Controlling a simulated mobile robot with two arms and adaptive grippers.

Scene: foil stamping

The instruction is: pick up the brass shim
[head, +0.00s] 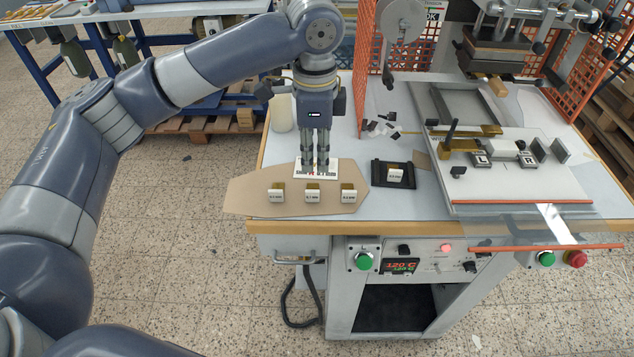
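Three small brass shims with white label tags stand in a row on a brown cardboard sheet: left (277,194), middle (313,193) and right (348,194). The tags carry thickness marks too small to read surely. Another tagged brass piece (395,176) sits in a black tray (378,171) to the right. My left gripper (316,168) points down just behind the middle shim, over a white printed card (301,169). Its two fingers look close together; their opening is unclear, and I see nothing held. My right gripper is out of view.
The cardboard sheet (240,195) overhangs the table's left front edge. A pale cylinder (281,113) stands behind it. The stamping press bed (480,185) fills the right side, and an orange mesh guard (365,60) rises behind. Small dark and white blocks (382,128) lie mid-table.

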